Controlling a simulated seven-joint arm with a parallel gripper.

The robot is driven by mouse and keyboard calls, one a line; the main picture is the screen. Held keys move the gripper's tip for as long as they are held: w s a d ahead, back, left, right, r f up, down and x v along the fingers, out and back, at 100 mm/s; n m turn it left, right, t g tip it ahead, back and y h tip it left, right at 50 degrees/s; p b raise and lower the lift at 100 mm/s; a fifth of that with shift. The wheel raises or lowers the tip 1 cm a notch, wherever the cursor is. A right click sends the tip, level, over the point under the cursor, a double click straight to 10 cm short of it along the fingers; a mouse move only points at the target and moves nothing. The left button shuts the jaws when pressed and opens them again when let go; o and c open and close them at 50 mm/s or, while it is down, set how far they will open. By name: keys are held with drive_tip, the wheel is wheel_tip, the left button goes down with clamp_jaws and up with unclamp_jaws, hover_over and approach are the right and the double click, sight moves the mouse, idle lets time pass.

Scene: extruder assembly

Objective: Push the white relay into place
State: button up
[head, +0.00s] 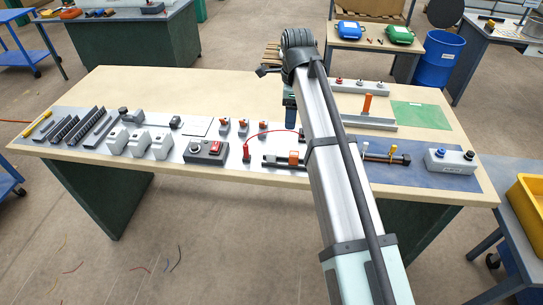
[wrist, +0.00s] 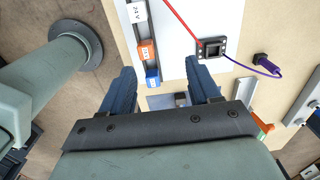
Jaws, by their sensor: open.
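My gripper (wrist: 159,68) shows in the wrist view with two blue fingers spread apart and nothing gripped between them. In the head view it is mostly hidden behind my arm. I cannot single out the white relay for certain. Near the fingertips in the wrist view are an orange block (wrist: 147,50) and a blue block (wrist: 152,77) in a row, with a white piece marked 24V (wrist: 137,12) above them. A small pale and grey part (wrist: 182,99) shows between the fingers, partly cut off by the gripper body.
A black socket (wrist: 211,48) with red and purple wires lies right of the fingers. In the head view, several pale grey housings (head: 138,143) and a red-buttoned box (head: 206,151) stand at the front left. The back left tabletop (head: 170,88) is clear.

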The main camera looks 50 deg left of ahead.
hover_over(271, 151)
drive_tip(key=shift+f, duration=6.85)
drive_tip(key=c, duration=1.1)
drive_tip(key=shift+d+r, duration=0.1)
drive_tip(key=shift+r, duration=4.95)
drive_tip(key=shift+c, duration=0.2)
drive_tip(key=o, duration=0.6)
drive_tip(key=c, duration=0.5)
